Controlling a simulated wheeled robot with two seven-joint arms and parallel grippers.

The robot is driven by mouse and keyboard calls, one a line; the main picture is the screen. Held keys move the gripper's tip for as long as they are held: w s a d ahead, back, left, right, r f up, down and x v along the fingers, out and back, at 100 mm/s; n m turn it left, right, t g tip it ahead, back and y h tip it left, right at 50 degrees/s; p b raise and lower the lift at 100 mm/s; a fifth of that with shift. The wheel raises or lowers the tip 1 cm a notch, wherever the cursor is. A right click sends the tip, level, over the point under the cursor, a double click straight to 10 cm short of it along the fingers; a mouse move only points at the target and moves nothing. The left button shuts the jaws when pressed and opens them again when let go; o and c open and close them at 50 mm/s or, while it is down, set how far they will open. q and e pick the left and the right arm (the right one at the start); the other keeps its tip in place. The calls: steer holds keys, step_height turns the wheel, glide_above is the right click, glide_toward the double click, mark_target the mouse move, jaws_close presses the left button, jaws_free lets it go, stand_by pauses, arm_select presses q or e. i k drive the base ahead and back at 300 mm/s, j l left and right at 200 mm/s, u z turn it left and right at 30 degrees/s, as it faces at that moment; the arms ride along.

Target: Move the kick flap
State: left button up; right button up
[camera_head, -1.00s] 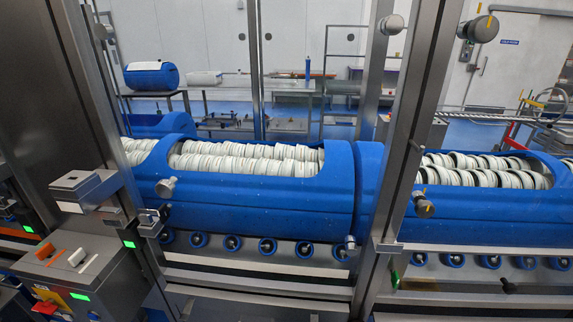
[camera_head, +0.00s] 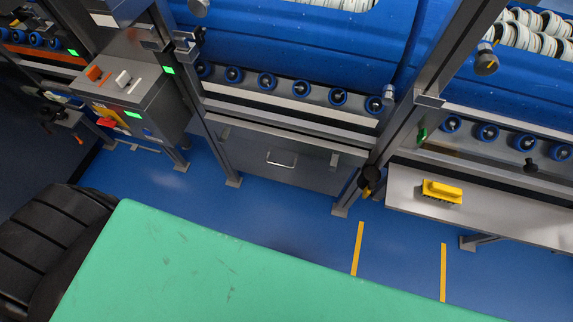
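A grey metal panel with a bar handle, which looks like the kick flap (camera_head: 315,165), sits low between two posts under the roller row. Its handle (camera_head: 282,160) is near its middle. The panel hangs close to the floor below the blue tub carrier (camera_head: 300,50). I cannot tell for sure whether it is fully shut. Neither of my grippers is in view.
A steel control box (camera_head: 140,90) stands left of the panel. A steel shelf (camera_head: 500,205) with a yellow brush-like block (camera_head: 441,191) juts out at the right. Blue floor (camera_head: 255,205) in front of the panel is clear, with yellow stripes (camera_head: 357,248).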

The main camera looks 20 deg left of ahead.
mark_target(303, 171)
steer(key=k+j+z, duration=0.15)
steer(key=z, duration=0.25)
steer(key=k+j+z, duration=0.2)
steer(key=j+z, duration=0.2)
steer(key=k+j+z, duration=0.1)
steer(key=z, duration=0.3)
steer(key=k, duration=0.1)
